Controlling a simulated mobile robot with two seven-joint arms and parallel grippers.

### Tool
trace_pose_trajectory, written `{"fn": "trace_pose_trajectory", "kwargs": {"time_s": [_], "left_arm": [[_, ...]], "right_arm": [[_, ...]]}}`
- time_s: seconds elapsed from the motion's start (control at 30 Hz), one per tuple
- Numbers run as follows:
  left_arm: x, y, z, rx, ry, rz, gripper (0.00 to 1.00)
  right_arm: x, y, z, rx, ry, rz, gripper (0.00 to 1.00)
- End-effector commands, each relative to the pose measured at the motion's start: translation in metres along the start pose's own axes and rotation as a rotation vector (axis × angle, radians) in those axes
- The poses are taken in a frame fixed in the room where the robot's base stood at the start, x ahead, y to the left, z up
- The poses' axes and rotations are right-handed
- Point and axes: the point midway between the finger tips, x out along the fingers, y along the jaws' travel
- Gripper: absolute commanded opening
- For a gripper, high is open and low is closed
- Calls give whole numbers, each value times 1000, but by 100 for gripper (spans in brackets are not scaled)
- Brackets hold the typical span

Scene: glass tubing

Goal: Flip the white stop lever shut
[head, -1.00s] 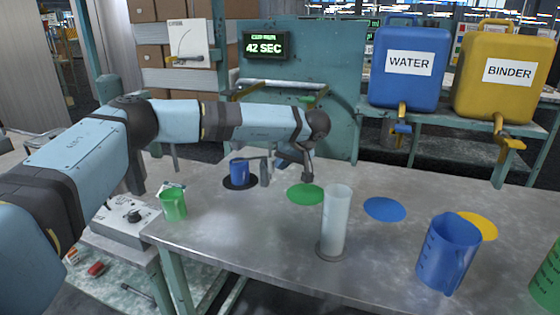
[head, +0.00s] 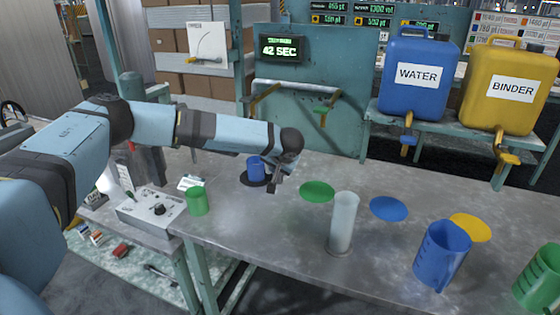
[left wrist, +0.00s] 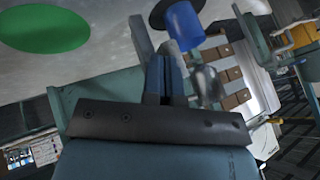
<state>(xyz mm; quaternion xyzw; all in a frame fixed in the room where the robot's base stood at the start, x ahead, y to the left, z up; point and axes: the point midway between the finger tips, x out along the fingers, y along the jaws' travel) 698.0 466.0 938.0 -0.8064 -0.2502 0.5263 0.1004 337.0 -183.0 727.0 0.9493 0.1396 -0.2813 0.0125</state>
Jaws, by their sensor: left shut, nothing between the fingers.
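I cannot make out a white stop lever for certain in either view. A grey control box (head: 152,212) with a black knob stands at the left. My left gripper (head: 274,187) is over the table, just right of the blue cup (head: 256,168) on a black disc. In the left wrist view its fingers (left wrist: 165,65) are together with nothing between them, and the blue cup (left wrist: 185,24) is beyond them. My right gripper is not in view.
A green cup (head: 197,201) stands at the table's left edge. A clear cylinder (head: 343,222) and blue jug (head: 442,252) stand in front. Green (head: 317,191), blue (head: 388,208) and yellow (head: 470,228) discs lie flat. WATER (head: 413,75) and BINDER (head: 495,89) tanks stand behind.

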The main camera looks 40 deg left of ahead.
Motion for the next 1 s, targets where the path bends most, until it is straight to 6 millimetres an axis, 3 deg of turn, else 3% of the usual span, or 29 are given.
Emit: {"fn": "trace_pose_trajectory", "kwargs": {"time_s": [0.73, 1.0], "left_arm": [[1, -2, 2, -2, -3, -3, 0], [-22, 37, -2, 0, -1, 1, 0]], "right_arm": [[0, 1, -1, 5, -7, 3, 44], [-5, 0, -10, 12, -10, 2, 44]]}}
